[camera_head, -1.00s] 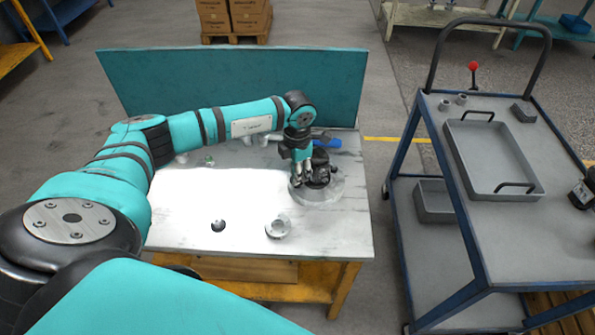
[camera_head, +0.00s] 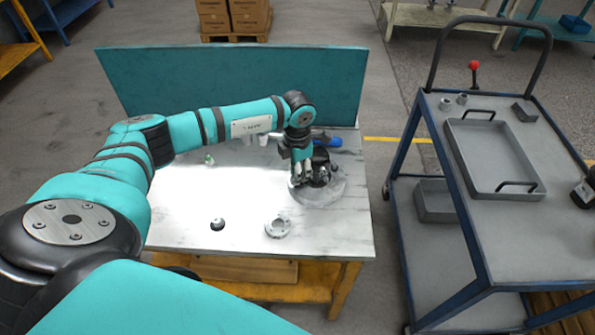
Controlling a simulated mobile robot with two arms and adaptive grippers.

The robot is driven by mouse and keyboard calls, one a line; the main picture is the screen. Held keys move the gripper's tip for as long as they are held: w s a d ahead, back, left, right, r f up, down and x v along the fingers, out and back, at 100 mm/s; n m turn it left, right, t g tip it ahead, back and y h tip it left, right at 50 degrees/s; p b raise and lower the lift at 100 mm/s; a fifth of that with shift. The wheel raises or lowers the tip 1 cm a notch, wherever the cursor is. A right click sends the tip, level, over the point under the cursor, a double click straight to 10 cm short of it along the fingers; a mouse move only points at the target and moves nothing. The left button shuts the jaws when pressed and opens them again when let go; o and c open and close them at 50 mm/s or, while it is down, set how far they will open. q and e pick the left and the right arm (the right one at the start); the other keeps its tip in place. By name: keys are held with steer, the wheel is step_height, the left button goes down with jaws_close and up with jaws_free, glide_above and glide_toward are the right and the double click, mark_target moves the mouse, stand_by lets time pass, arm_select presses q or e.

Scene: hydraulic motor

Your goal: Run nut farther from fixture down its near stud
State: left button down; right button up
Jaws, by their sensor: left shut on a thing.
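My left arm reaches across the table from the left, and its gripper (camera_head: 299,179) points down at the fixture (camera_head: 325,192), a round grey base with a dark motor part (camera_head: 320,168) on it. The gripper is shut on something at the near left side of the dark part. The fingers hide what they hold, so the nut and the near stud are too small and covered to make out.
On the table (camera_head: 180,225) lie a small dark round part (camera_head: 217,224) and a metal ring part (camera_head: 277,227). A blue-handled tool (camera_head: 328,142) lies behind the fixture. A teal panel (camera_head: 230,85) closes the back. A cart (camera_head: 520,235) with a grey tray (camera_head: 493,190) stands right.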

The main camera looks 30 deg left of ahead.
arm_select(q)
steer(key=m+b, duration=0.1)
steer(key=m, duration=0.1)
steer(key=shift+f+m+b, duration=0.3)
steer(key=shift+b, duration=0.1)
steer(key=m+b, duration=0.1)
steer(key=m, duration=0.1)
steer(key=shift+s+r+m, duration=0.1)
steer(key=shift+r+m, duration=0.05)
steer(key=shift+m, duration=0.15)
steer(key=c, duration=1.4)
jaws_free()
steer(key=shift+r+p, duration=0.35)
steer(key=shift+r, duration=0.25)
